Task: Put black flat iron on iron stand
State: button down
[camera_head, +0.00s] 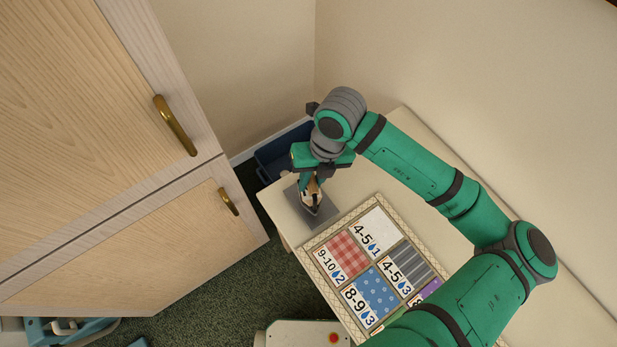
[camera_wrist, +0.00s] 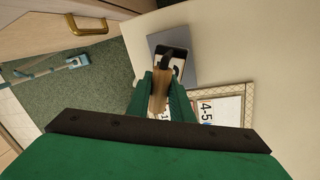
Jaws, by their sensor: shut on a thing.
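The black flat iron (camera_wrist: 173,58) has a dark metal body and a wooden-looking handle (camera_wrist: 159,98). My gripper (camera_wrist: 163,82) is shut on the handle, with a green finger on each side. In the head view, my gripper (camera_head: 311,182) hides much of the iron (camera_head: 312,203). The iron stand (camera_head: 325,217) appears as a flat grey plate near the table's left end; it also shows in the wrist view (camera_wrist: 187,40). The iron is over the plate. I cannot tell whether it touches it.
The pale table (camera_head: 352,183) also bears a patterned board (camera_head: 377,228) with numbered cloth squares, close to the stand. A dark blue bin (camera_head: 285,148) stands behind the table's end. A wooden cabinet (camera_head: 130,230) with brass handles is at left. Green carpet (camera_head: 215,270) lies between.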

jog(key=shift+w+f, duration=0.25)
jog(key=shift+f, duration=0.1)
jog(key=f, duration=0.3)
jog(key=shift+w, duration=0.35)
jog(key=shift+s+a+f, duration=0.1)
jog(key=shift+f, duration=0.1)
jog(key=shift+s, duration=0.1)
jog(key=shift+f, duration=0.1)
jog(key=c, duration=1.6)
grip_release()
jog(key=shift+o, duration=0.2)
